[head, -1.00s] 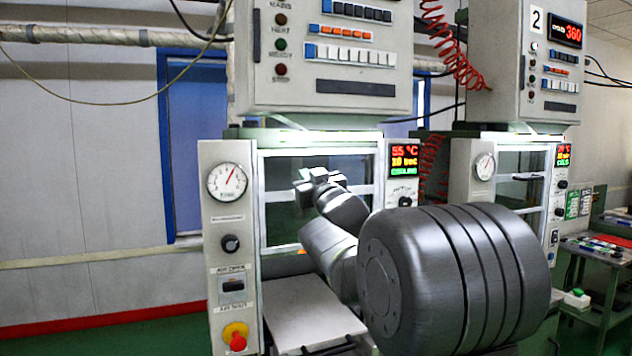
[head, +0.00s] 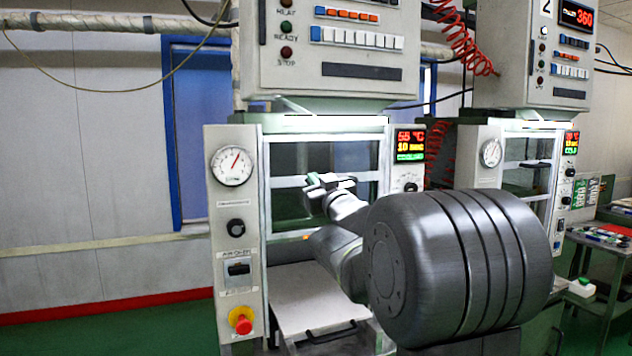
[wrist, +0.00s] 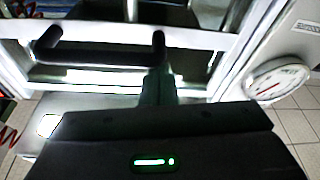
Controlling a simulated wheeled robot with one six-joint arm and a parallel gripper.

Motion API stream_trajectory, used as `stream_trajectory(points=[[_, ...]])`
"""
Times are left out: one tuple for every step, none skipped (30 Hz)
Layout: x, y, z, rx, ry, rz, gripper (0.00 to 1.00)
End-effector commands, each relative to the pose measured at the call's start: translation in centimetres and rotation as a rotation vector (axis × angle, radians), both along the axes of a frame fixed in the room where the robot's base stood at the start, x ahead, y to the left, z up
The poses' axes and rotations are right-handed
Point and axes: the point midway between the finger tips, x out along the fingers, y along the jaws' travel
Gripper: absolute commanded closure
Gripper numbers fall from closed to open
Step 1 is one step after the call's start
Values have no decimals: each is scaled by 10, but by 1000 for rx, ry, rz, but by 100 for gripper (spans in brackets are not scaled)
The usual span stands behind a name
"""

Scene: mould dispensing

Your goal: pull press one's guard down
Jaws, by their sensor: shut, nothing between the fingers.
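Press one (head: 233,205) is the nearer machine, with a round gauge and a red knob on its left panel. Its guard (head: 290,182) is a pale framed window across the press opening, and part of the opening below it is uncovered. My gripper (head: 330,183) is in front of the guard, shut and empty. In the wrist view, the guard's dark bar handle (wrist: 95,51) on two posts lies just beyond my gripper (wrist: 157,85), whose tip appears close to one end. I cannot tell whether they touch. My gripper and arm hide the handle in the head view.
A pale shelf (head: 312,298) with a dark handle juts out below the opening. A control box (head: 330,48) hangs above. Press two (head: 487,195) stands to the right, with a side table (head: 597,245) beyond it. Green floor is free at left.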

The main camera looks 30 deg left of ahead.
Motion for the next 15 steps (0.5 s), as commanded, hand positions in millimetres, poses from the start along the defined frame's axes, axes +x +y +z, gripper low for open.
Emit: stream_trajectory(points=[[0, 0, -10, -2, 3, 0, 100], [0, 0, -13, -2, 3, 0, 100], [0, 0, -19, -2, 3, -1, 100], [1, 0, -23, -2, 3, -1, 100], [1, 0, -28, -2, 3, -1, 100], [1, 0, -34, -2, 3, -1, 100], [1, 0, -40, -2, 4, -1, 100], [1, 0, -45, -2, 4, -1, 100], [1, 0, -53, -2, 4, -1, 100], [1, 0, -59, -3, 5, 0, 100], [1, 0, -66, -3, 5, 0, 100], [1, 0, -75, -3, 5, 0, 100], [1, 0, -82, -3, 4, -1, 100], [1, 0, -89, -4, 5, -1, 100], [1, 0, -99, -4, 5, -1, 100]])
